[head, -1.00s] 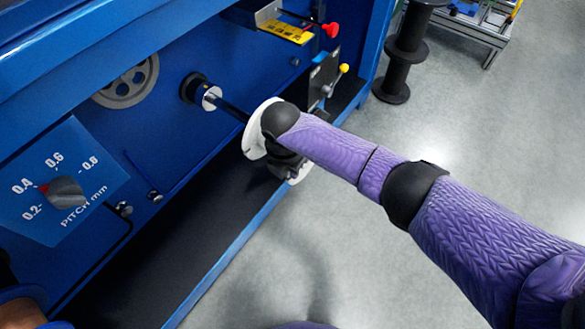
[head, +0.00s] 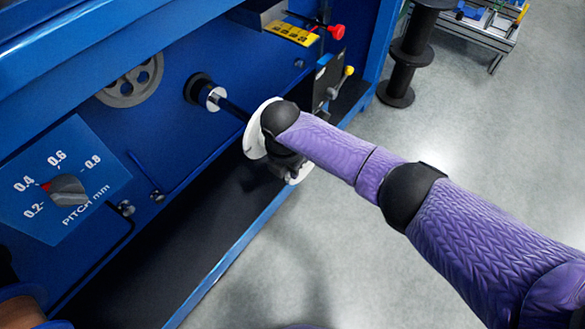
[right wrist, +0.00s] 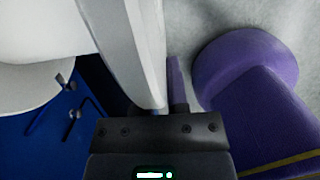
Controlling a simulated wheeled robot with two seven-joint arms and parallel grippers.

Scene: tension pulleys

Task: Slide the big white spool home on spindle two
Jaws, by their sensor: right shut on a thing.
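The big white spool (head: 254,140) is at the end of my right arm in the head view, its near parts covered by my wrist. In the right wrist view its pale rim (right wrist: 125,45) passes between the fingers. My right gripper (right wrist: 158,110) is shut on it. The dark spindle shaft (head: 234,109) runs from a black and silver collar (head: 213,97) on the blue machine toward the spool's machine-side face. A stretch of bare shaft shows between collar and spool. I cannot tell how far the shaft enters the bore. My left gripper is out of view.
A grey handwheel (head: 132,82) and a pitch dial (head: 67,189) are on the machine panel at left. Red (head: 337,31) and yellow (head: 349,71) knobs stand right of the spindle. A dark ledge (head: 170,250) runs below. A black spool stack (head: 408,60) stands on the floor.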

